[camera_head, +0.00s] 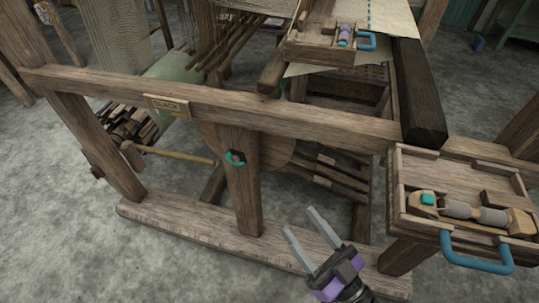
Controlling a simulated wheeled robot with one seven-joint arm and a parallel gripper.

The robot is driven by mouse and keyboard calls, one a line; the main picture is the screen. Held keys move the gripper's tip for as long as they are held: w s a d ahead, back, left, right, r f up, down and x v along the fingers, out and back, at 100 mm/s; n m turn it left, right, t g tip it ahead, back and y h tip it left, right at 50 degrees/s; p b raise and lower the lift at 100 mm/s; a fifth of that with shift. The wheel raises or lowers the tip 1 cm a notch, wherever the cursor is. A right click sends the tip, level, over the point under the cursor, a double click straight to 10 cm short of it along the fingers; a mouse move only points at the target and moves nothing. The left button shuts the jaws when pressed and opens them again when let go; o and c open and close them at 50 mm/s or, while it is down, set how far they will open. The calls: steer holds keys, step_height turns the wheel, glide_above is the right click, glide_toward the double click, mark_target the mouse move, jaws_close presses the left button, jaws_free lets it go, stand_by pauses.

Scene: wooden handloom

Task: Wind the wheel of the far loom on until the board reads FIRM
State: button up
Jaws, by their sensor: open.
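A wooden loom fills the view; I cannot tell from this view alone whether it is the far one. A small board (167,105) on its long side rail appears to read SLACK. A round wooden wheel (277,150) sits behind the upright post, which hides its middle. My gripper (300,220) is open and empty, with two grey fingers pointing up and left. In the picture it is below and right of the wheel, apart from it.
A wooden tray (461,175) with a blue handle holds a shuttle-like tool at the right. A smaller box (318,52) with a blue handle sits on the loom top. A foot beam (190,222) runs along the floor. Grey floor (70,240) is clear at the front left.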

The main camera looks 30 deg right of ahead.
steer(key=s+r+g+h+p, duration=0.2)
steer(key=s+r+g+p, duration=0.5)
steer(key=s+r+p, duration=0.4)
steer(key=s+r, duration=0.2)
steer(key=s, duration=0.3)
steer(key=shift+a+h+p, duration=0.25)
steer(key=shift+h+p, duration=0.15)
steer(key=shift+f, duration=0.15)
